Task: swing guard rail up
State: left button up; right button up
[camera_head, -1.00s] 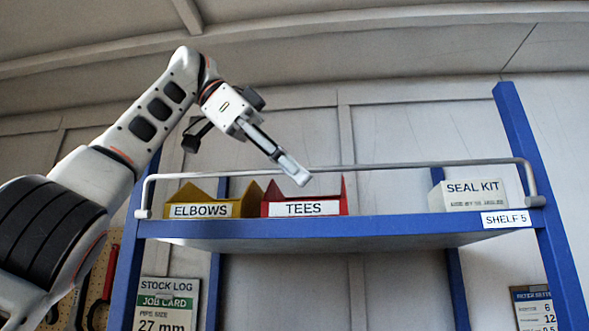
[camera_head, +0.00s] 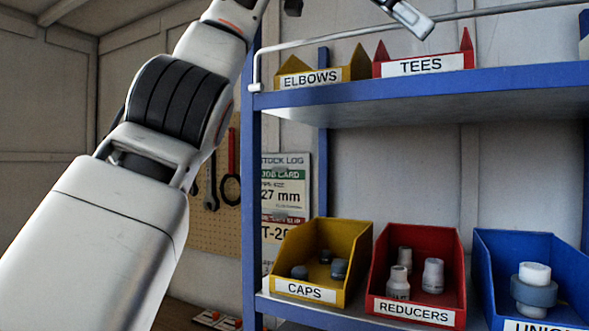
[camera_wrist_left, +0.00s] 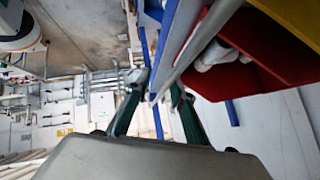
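The grey guard rail (camera_head: 330,36) runs along the front of the upper blue shelf (camera_head: 400,95), above the bin labels. Its left end bends down to a mount at the shelf's left corner. My left gripper (camera_head: 418,24) is at the top edge of the head view, with its fingertips by the rail above the TEES bin; its upper part is cut off. In the left wrist view the two dark fingers (camera_wrist_left: 158,88) stand apart, and the rail (camera_wrist_left: 200,40) passes toward the gap between them. I cannot tell whether they touch it. My right gripper is not in view.
A yellow ELBOWS bin (camera_head: 361,64) and a red TEES bin (camera_head: 467,50) stand on the upper shelf behind the rail. Below are CAPS (camera_head: 347,235), REDUCERS (camera_head: 448,240) and a blue bin (camera_head: 515,245). A pegboard with tools (camera_head: 215,235) hangs behind.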

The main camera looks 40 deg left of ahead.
pick_arm(q)
jog(key=shift+s+a+t, duration=0.1)
jog(key=shift+s+t, duration=0.05)
jog(key=shift+t, duration=0.15)
